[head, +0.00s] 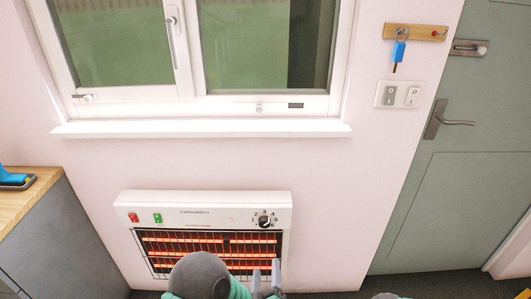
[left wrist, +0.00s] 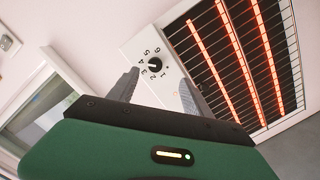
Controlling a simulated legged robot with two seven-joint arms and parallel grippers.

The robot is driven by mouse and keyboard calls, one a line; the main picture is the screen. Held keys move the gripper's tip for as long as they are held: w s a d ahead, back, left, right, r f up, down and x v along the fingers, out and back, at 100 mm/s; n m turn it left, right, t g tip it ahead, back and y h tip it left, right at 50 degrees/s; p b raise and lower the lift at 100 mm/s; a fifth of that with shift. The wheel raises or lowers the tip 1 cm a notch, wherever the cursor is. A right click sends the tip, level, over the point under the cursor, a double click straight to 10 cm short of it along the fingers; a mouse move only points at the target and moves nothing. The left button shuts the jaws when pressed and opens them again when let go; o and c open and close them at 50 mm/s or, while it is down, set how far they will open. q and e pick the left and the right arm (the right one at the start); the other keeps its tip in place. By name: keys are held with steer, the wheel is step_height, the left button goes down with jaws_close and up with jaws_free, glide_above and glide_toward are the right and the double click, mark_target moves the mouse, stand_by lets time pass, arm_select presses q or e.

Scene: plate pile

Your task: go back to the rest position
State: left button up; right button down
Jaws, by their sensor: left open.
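My left gripper (head: 266,269) is at the bottom middle of the head view, in front of the lower right part of a white wall heater (head: 205,199). In the left wrist view its two grey fingers (left wrist: 158,82) stand apart with nothing between them. The heater's black dial (head: 264,221) is above the gripper in the head view and shows just beyond the fingers in the left wrist view (left wrist: 155,65). The heater's bars glow orange behind a grille. A gap shows between the fingers and the dial. My right gripper is not in view.
A window with a white sill (head: 200,129) is above the heater. A wood-topped cabinet (head: 30,205) with a blue item (head: 14,178) stands at the left. A key rack (head: 415,32), a switch plate (head: 400,95) and a grey-green door (head: 460,200) are at the right.

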arm_select(q)
steer(key=s+a+m+g+h, duration=0.1)
steer(key=s+a+m+g, duration=0.1)
steer(key=a+m+g, duration=0.55)
steer(key=s+a+r+g+y, duration=0.1)
steer(key=s+a+r+g, duration=0.15)
steer(key=s+a, duration=0.45)
steer(key=s+a+r+g+y, duration=0.1)
steer(key=s+a+g, duration=0.4)
steer(key=s, duration=0.5)
step_height(320, 180, up, 17)
steer(key=p, duration=1.7)
steer(key=shift+w+a+f+t+p, duration=0.15)
steer(key=shift+w+a+t+p, duration=0.1)
steer(key=shift+t+p, duration=0.05)
steer(key=shift+m, duration=0.25)
